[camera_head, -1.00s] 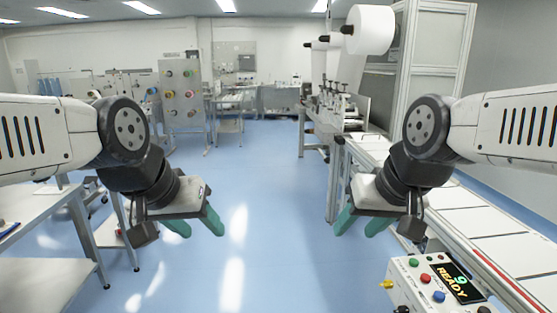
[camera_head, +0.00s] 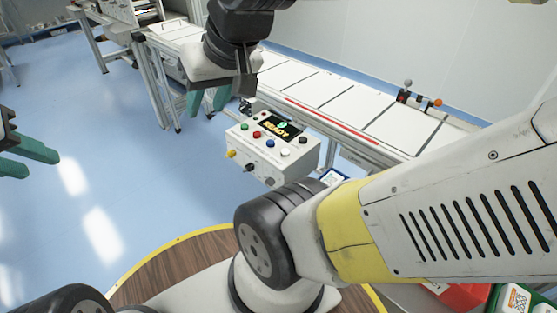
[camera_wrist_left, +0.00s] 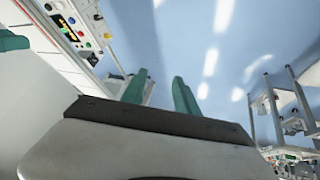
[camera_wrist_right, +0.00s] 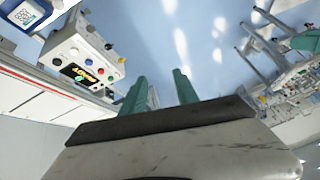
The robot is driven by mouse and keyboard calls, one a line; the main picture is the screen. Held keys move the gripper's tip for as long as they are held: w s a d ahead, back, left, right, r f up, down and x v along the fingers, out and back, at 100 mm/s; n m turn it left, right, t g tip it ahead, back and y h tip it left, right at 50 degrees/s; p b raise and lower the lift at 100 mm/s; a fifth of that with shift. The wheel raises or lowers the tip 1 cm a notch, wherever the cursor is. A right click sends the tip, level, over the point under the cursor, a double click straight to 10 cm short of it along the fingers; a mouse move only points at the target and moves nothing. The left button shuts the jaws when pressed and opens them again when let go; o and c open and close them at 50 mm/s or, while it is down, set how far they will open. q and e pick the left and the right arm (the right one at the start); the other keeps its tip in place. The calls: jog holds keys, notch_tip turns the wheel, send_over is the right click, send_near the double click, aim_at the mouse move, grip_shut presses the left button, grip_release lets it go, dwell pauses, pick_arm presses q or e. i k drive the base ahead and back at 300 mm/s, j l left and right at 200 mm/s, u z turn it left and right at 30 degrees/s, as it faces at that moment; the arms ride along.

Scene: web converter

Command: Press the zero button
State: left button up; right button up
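The control box (camera_head: 248,147) is white and hangs beside the conveyor. Its dark display (camera_head: 281,130) shows READY with a green figure above. Green (camera_head: 244,127), red (camera_head: 256,134), blue (camera_head: 270,142) and white (camera_head: 285,152) buttons line its top; yellow and dark knobs are on its front. No label is readable, so I cannot tell which button is zero. My right gripper (camera_head: 208,101) is open and empty, beyond the box and apart from it. My left gripper (camera_head: 28,157) is open and empty at the left edge. The box also shows in the right wrist view (camera_wrist_right: 60,45).
The white-topped conveyor (camera_head: 310,95) with a red stripe runs behind the box. A small fixture (camera_head: 418,100) stands on its far edge. My right arm crosses the lower right. Blue floor (camera_head: 110,120) is open left of the box. A red container (camera_head: 455,297) is at bottom right.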

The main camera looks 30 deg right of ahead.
aim_at(284, 152)
jog(key=z, duration=1.3)
